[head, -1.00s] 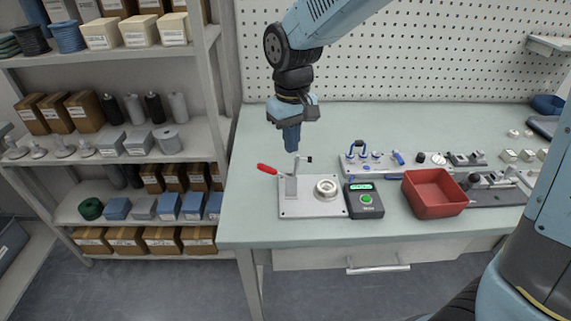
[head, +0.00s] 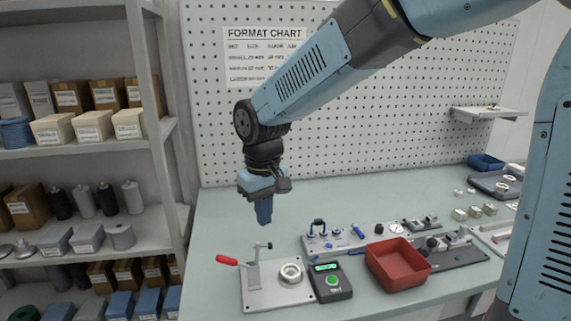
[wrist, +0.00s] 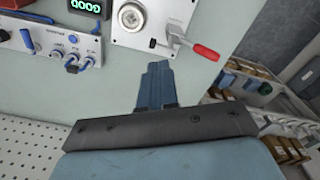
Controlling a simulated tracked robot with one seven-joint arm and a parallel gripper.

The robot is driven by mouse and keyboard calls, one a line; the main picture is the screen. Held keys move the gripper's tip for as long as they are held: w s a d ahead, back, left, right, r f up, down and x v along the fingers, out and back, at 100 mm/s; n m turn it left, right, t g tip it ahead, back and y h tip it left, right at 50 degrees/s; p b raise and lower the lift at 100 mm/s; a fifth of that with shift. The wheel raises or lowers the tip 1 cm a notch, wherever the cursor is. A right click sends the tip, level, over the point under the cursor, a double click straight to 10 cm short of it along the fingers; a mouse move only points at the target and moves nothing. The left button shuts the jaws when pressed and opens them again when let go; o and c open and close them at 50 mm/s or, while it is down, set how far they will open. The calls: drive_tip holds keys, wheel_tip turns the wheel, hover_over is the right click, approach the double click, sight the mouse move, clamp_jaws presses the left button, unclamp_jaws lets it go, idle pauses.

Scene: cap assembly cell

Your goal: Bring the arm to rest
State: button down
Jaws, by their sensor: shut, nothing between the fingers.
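My gripper (head: 264,213) hangs pointing down above the left part of the pale green bench (head: 215,225), behind the clamp fixture. Its blue fingers are together with nothing between them, and they show in the wrist view (wrist: 155,75). The arm reaches in from the upper right, with its wrist bent downward. The fingertips are clear of the fixture plate (head: 260,297), which carries a red-handled toggle clamp (head: 228,260) and a round metal ring seat (head: 291,273). The plate and the red handle (wrist: 206,52) also show in the wrist view.
A tester box (head: 331,282) with a green button and a red bin (head: 397,265) stand right of the fixture. A tool rail (head: 350,240) lies behind them. Shelving (head: 160,130) stands at the left and a pegboard (head: 215,110) at the back.

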drive_tip(key=s+d+r+m+t, duration=0.1)
drive_tip(key=s+d+r+m, duration=0.1)
drive_tip(key=d, duration=0.8)
drive_tip(key=s+d+r+m+t, duration=0.2)
drive_tip(key=s+d+r+m, duration=0.1)
drive_tip(key=d, duration=0.7)
drive_tip(key=s+d+r+m+t, duration=0.2)
drive_tip(key=s+d, duration=0.4)
drive_tip(key=d, duration=0.4)
wheel_tip(320, 180, up, 2)
drive_tip(key=shift+r+m, duration=0.1)
drive_tip(key=shift+m, duration=0.4)
